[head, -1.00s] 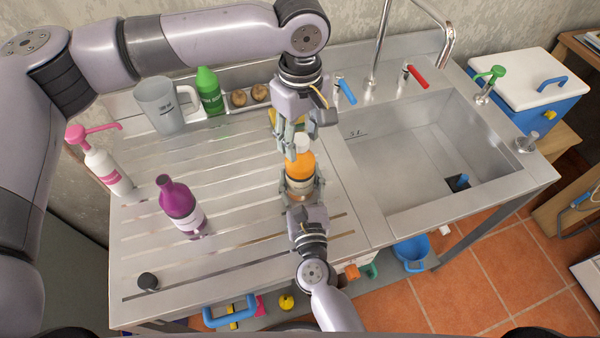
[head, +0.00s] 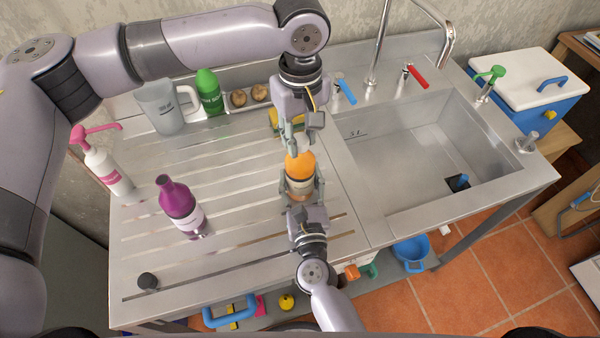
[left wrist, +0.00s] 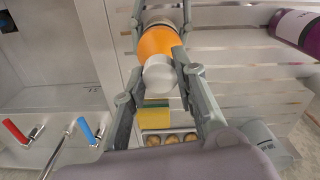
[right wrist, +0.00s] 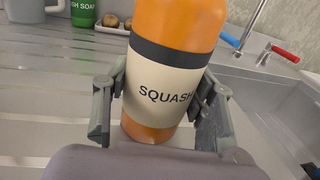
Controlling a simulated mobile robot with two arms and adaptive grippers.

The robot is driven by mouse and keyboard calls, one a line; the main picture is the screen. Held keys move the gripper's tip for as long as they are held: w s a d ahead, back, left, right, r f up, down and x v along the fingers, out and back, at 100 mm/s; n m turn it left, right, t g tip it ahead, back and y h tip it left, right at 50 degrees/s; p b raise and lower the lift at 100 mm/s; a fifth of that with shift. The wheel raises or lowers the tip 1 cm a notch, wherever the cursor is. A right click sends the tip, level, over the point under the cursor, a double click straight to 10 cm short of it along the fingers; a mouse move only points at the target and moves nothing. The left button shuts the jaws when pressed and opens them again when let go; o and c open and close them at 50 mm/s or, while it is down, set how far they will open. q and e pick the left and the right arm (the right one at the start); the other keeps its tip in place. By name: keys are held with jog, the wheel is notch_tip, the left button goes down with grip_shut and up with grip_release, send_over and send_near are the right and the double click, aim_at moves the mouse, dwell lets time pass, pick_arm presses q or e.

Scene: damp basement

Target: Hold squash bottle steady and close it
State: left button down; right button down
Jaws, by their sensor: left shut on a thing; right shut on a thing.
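The squash bottle (head: 299,166) is orange with a cream label and stands upright on the metal draining board; its label also shows in the right wrist view (right wrist: 165,90). My right gripper (head: 300,187) is shut on its body from the near side, one finger on each side. A white cap (left wrist: 159,73) sits at the bottle's top in the left wrist view. My left gripper (head: 300,143) is over the bottle's top from the far side, shut on the cap, with its fingers on either side. The thread under the cap is hidden.
A clear jug (head: 165,106) and green soap bottle (head: 209,92) are behind. The sink (head: 420,140) is to the right.

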pick_arm(q)
jog(key=m, duration=1)
jog(key=shift+m, duration=0.3)
jog(key=m, duration=1)
jog(key=shift+f, duration=0.1)
jog(key=m, duration=0.4)
jog(key=shift+m, duration=0.4)
jog(key=m, duration=1.4)
jog(key=shift+m, duration=0.4)
jog(key=c, duration=1.3)
grip_release()
